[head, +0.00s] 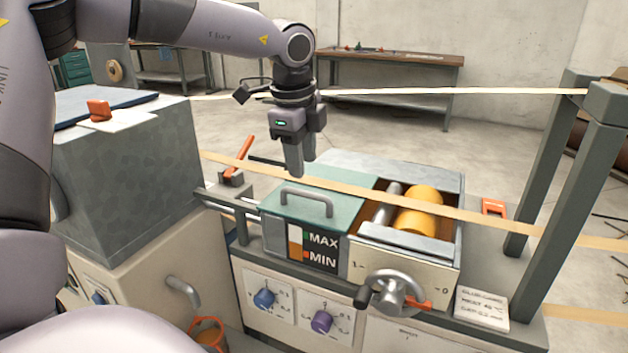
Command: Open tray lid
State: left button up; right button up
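The tray lid (340,198) is a flat green panel with a grey bar handle (306,199) near its front edge. It lies closed over the left part of the tray box, above the MAX/MIN gauge (313,250). My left gripper (297,172) points down above the back left part of the lid, behind the handle and apart from it. Its fingers look close together, and I cannot tell whether they are open or shut. Nothing shows in it. My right gripper is not in view.
Tan strips (470,213) run across the machine, one passing over the lid. A handwheel (395,292) sits in front. An orange-handled lever (239,158) stands left of the lid; grey posts (575,200) stand right.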

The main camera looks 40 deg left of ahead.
aim_at(305, 192)
pick_arm(q)
jog(key=shift+w+a+f, duration=0.1)
jog(key=shift+w+f, duration=0.05)
jog(key=shift+f, duration=0.9)
jog(key=shift+w+a+f, duration=0.1)
jog(key=shift+w+f, duration=0.05)
jog(key=shift+f, duration=0.9)
jog(key=shift+w+f, duration=0.15)
jog(key=shift+f, duration=0.9)
grip_shut()
